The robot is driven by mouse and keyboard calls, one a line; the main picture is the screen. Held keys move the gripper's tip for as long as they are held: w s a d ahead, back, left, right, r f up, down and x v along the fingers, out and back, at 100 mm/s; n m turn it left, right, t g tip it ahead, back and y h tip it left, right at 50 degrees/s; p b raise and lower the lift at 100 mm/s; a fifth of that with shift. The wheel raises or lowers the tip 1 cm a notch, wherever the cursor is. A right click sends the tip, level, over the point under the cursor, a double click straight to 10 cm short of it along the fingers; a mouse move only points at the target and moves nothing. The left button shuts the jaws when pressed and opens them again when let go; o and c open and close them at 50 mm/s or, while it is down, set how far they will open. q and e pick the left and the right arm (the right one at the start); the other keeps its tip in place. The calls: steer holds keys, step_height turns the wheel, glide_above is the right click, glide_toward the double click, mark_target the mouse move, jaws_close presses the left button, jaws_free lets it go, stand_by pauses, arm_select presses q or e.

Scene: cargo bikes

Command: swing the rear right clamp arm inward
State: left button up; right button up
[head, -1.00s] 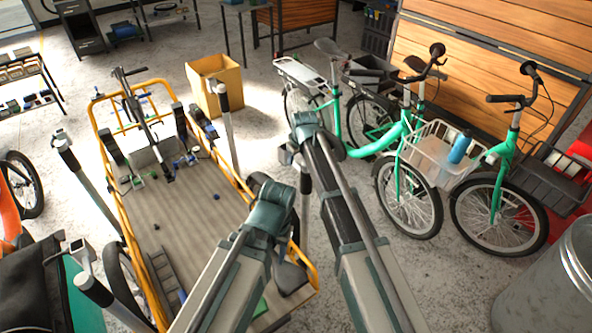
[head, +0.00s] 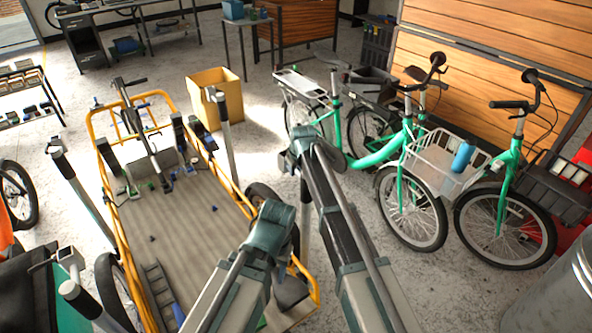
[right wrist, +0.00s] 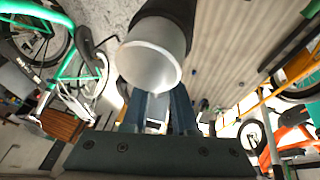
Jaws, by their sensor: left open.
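The yellow-framed cargo bike bed (head: 190,240) fills the left of the head view, with silver and black clamp posts around it. A grey upright post (head: 305,210) stands at its right side, partly hidden by my arms. In the right wrist view a pale tube end with a dark collar (right wrist: 150,65) is close to my right gripper (right wrist: 158,100). The fingers are apart beneath the tube end; contact cannot be told. My left gripper (head: 276,232) is open over the bed's right side, its fingers mostly hidden. I cannot make out a swinging clamp arm clearly.
Another silver post (head: 224,130) stands by the bed's far right edge, near a yellow box (head: 217,98). Green bikes (head: 405,200) stand to the right. A metal bin (head: 555,295) is at the lower right. Open floor lies between the bed and the bikes.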

jaws_close()
stand_by(1.2)
steer(key=s+n+g+y, duration=0.4)
steer(key=s+n+g, duration=0.2)
steer(key=n, duration=1.2)
steer(key=shift+s+a, duration=0.3)
steer(key=shift+s, duration=0.85)
steer(key=o, duration=0.8)
jaws_free()
steer(key=shift+c, duration=0.2)
